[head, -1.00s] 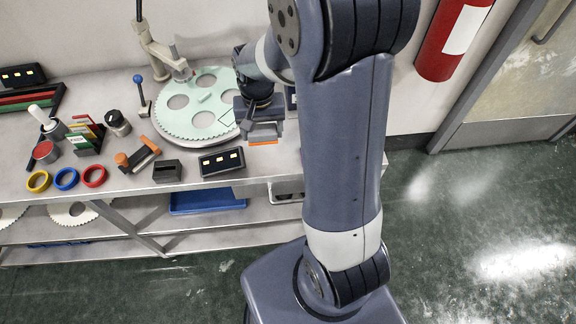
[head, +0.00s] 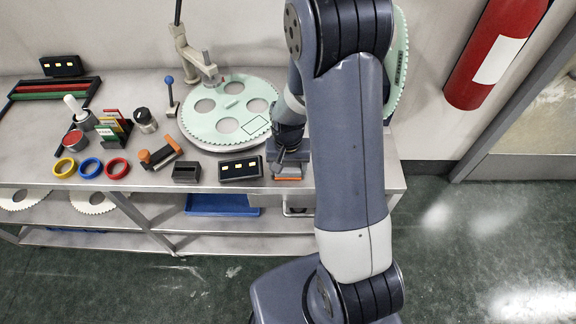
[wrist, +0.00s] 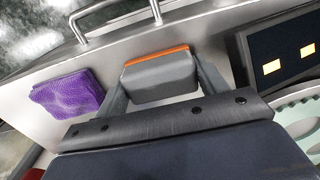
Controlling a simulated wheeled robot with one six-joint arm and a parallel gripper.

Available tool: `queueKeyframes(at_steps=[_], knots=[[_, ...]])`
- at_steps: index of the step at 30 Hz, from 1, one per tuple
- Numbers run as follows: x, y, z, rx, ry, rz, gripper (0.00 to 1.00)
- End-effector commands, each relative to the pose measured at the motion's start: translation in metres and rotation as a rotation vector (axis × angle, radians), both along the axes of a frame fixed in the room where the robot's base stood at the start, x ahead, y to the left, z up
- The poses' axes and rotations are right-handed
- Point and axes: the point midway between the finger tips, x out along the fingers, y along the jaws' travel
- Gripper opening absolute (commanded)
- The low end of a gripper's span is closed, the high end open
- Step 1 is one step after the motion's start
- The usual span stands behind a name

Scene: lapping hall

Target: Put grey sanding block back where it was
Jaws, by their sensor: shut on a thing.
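The grey sanding block (wrist: 160,78), with an orange strip along one long side, is between the two fingers of my gripper (wrist: 165,84) in the wrist view. The fingers are shut on its two ends. In the head view my gripper (head: 288,166) is at the bench's front right, just right of the black display box (head: 240,169). Only the orange strip and a little of the block (head: 288,178) show below it there. I cannot tell whether the block touches the bench. A thin outlined rectangle (head: 256,125), with nothing on it, is on the pale green disc (head: 206,127).
A purple cloth (wrist: 68,96) lies on the bench beside the block in the wrist view. A small black holder (head: 186,173), an orange-ended tool (head: 159,155) and coloured rings (head: 117,168) stand left along the front. A beige stand (head: 192,58) rises behind the disc.

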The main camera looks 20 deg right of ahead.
Motion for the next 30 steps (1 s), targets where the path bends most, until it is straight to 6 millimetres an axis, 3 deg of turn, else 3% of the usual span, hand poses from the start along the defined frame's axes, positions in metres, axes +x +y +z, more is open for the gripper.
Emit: queueKeyframes(at_steps=[9, 10, 18, 30], knots=[[0.0, 0.0, -0.004, 0.0, -0.001, 0.0, 0.47], [0.0, 0.0, -0.004, 0.0, -0.001, 0.0, 0.69], [0.0, 0.0, -0.003, 0.0, -0.001, 0.0, 0.9], [0.001, 0.0, 0.007, 0.0, -0.004, 0.0, 0.9]])
